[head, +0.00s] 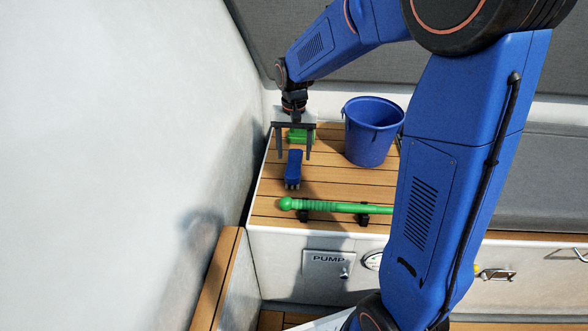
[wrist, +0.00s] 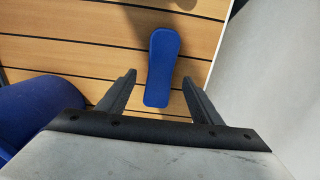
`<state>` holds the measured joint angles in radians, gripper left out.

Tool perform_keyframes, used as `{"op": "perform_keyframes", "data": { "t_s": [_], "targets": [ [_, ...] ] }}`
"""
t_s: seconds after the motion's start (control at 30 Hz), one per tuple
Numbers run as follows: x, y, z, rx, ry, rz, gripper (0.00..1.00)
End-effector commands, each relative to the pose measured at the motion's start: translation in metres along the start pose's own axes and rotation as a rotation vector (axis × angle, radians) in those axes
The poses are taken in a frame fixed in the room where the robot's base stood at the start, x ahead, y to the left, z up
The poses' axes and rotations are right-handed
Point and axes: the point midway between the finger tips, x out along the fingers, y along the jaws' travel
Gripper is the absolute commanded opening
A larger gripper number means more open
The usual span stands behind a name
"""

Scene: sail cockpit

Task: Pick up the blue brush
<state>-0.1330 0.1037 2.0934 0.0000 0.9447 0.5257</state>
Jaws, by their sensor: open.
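The blue brush (head: 293,172) lies on the slatted wooden top, its long side pointing toward the front edge. In the wrist view its smooth blue back (wrist: 162,62) shows, with one end between the fingertips and the rest reaching ahead of them. My gripper (head: 294,157) points down over the brush. Its two fingers are apart, one on each side of the brush in the picture, and hold nothing. In the wrist view my gripper (wrist: 158,80) is also open. I cannot tell how high the fingertips are above the wood.
A green object (head: 300,136), perhaps another brush, lies behind the blue one. A blue bucket (head: 371,135) stands to the right. A green handle (head: 335,207) rests in dark holders near the front edge. A pale wall (head: 130,150) rises close on the left.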

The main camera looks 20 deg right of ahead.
Motion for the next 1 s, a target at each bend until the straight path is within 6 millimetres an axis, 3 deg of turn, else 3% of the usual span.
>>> {"op": "perform_keyframes", "data": {
  "t_s": [0.4, 0.73, 0.77, 0.93, 1.0],
  "targets": [
    [0.046, 0.000, 0.002, 0.000, -0.001, 0.001, 0.59],
    [0.053, 0.000, 0.002, 0.000, 0.000, 0.000, 0.59],
    [0.053, 0.000, 0.002, 0.000, 0.000, 0.000, 0.57],
    [0.053, 0.000, 0.001, 0.000, 0.000, 0.000, 0.16],
    [0.052, 0.000, 0.001, 0.000, 0.000, 0.000, 0.12]
  ]
}}
